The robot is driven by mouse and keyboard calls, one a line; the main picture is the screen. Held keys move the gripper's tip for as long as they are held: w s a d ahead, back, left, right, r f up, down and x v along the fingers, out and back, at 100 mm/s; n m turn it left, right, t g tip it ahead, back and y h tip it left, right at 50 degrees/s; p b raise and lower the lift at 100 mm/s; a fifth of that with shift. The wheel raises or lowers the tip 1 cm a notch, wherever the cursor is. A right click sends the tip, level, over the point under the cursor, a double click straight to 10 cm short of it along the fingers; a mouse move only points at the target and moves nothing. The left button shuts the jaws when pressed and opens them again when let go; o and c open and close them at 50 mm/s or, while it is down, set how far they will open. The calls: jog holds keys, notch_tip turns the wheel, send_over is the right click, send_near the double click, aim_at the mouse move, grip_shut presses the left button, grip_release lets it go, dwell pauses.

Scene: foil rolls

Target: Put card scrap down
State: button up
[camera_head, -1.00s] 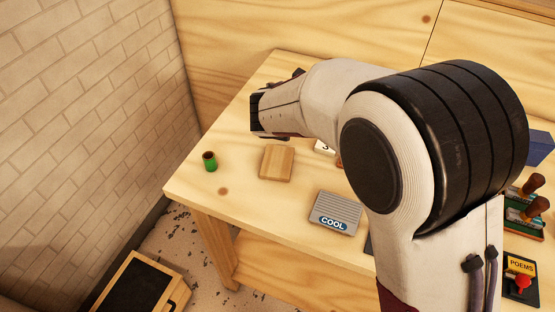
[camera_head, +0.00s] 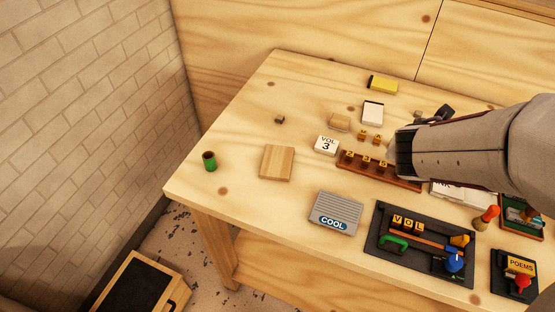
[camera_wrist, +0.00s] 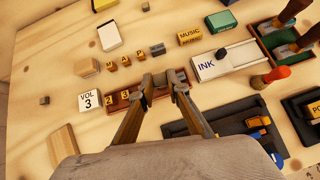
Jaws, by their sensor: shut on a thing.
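My gripper (camera_wrist: 163,84) shows in the wrist view with its two fingers a small gap apart. It is shut on the card scrap, a small grey-brown piece (camera_wrist: 162,78) between the fingertips that is hard to make out. In the head view my wrist hides the fingertips and the held scrap.
A black tray (camera_head: 385,250) lies in front. The table's left and back left are largely clear.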

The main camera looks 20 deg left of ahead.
jog(key=d, duration=0.2)
jog(key=r+n+g+y, duration=0.1)
jog(key=n+g+y, duration=0.4)
jog(key=n+y, duration=0.75)
send_over(279, 154)
jog(key=s+d, duration=0.1)
jog(key=d, duration=0.2)
jog(key=shift+s+n+h, duration=0.15)
jog(key=shift+n+h, duration=1.2)
jog(key=shift+f, duration=3.1)
jog(key=shift+f, duration=0.1)
jog(key=shift+f, duration=1.8)
